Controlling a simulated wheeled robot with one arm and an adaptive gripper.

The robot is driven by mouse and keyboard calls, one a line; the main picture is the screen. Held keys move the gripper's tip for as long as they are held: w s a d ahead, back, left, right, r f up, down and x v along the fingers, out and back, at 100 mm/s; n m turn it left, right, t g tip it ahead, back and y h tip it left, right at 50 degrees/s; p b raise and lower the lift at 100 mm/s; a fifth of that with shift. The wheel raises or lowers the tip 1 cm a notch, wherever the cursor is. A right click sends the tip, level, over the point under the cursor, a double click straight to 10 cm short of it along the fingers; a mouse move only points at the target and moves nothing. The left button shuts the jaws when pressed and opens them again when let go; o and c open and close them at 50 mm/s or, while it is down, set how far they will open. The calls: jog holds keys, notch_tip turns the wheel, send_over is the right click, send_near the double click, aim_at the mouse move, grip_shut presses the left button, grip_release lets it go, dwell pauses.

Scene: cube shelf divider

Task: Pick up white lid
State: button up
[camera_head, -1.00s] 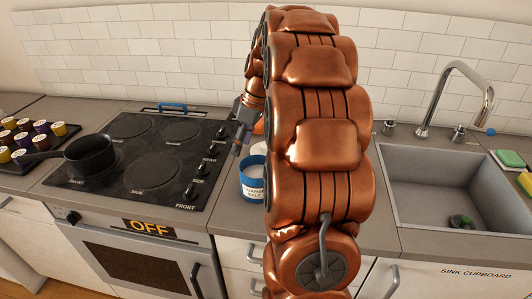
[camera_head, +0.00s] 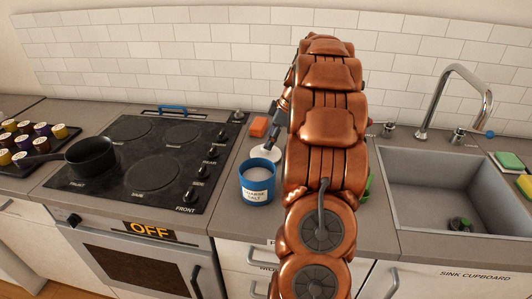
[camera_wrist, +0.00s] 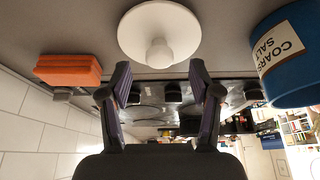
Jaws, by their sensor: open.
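The white lid (camera_head: 262,154) lies on the counter just behind the blue coarse-salt pot (camera_head: 257,190), partly hidden by my arm in the head view. In the wrist view the lid (camera_wrist: 160,25) is a round disc with a pale knob pointing toward my gripper. My gripper (camera_wrist: 158,78) is open and empty, its two dark fingers apart, with the knob in line with the gap between them. The lid is not between the fingers. In the head view my gripper (camera_head: 270,140) is close to the lid, partly hidden by my arm.
The blue pot (camera_wrist: 292,60) is right of my gripper in the wrist view. An orange block (camera_wrist: 68,69) is left; it also shows behind the lid in the head view (camera_head: 259,127). The stove (camera_head: 150,165) with a black pan (camera_head: 90,156) is left, the sink (camera_head: 440,185) right.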

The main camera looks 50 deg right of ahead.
aim_at(266, 152)
jog(key=shift+p+x, duration=0.65)
jog(key=shift+x, duration=1.45)
jog(key=shift+w, duration=0.1)
grip_shut()
jog(key=shift+r, duration=0.1)
